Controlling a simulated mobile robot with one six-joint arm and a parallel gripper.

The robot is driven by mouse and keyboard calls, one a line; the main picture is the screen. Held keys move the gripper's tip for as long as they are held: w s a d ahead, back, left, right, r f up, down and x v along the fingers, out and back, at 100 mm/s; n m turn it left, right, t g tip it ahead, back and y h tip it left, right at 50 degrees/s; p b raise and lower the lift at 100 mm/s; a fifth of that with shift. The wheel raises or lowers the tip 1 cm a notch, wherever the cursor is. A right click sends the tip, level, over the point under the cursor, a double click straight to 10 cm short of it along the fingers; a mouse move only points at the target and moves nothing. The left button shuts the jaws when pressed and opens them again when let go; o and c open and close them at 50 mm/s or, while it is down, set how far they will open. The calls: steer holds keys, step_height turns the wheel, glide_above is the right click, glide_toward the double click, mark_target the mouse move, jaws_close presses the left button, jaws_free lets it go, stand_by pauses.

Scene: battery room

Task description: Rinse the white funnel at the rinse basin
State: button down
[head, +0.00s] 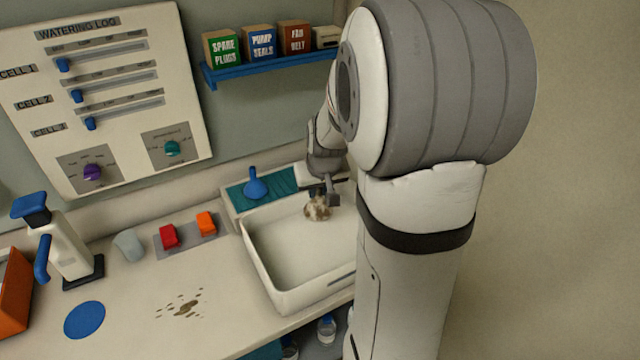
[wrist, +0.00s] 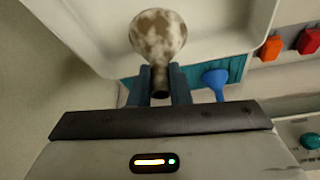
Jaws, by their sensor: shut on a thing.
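A funnel (head: 317,208), whitish with brown stains, is held by my gripper over the back right of the white rinse basin (head: 262,262). My gripper (head: 331,196) is shut on it. In the wrist view the jaws (wrist: 160,84) clamp the funnel's narrow stem, and its wide, stained bowl (wrist: 158,36) points away from the gripper. The basin also shows behind it in the wrist view (wrist: 225,30). Its visible floor looks empty. My arm hides the basin's right side in the head view.
A blue funnel (head: 256,186) stands on the teal mat (head: 283,182) behind the basin. A red block (head: 168,236) and an orange block (head: 206,222) sit left of it, beside a pale cup (head: 129,245). A brown spill (head: 185,306) marks the counter. A blue shelf (head: 265,70) holds boxes above.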

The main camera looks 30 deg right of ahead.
steer(key=shift+s+d, duration=0.1)
steer(key=shift+f+b, duration=0.45)
steer(key=shift+f, duration=0.1)
steer(key=shift+f+b, duration=4.2)
steer(key=shift+f, duration=2.35)
steer(key=shift+r, duration=0.15)
steer(key=shift+r+p, duration=4.25)
steer(key=shift+r, duration=2.25)
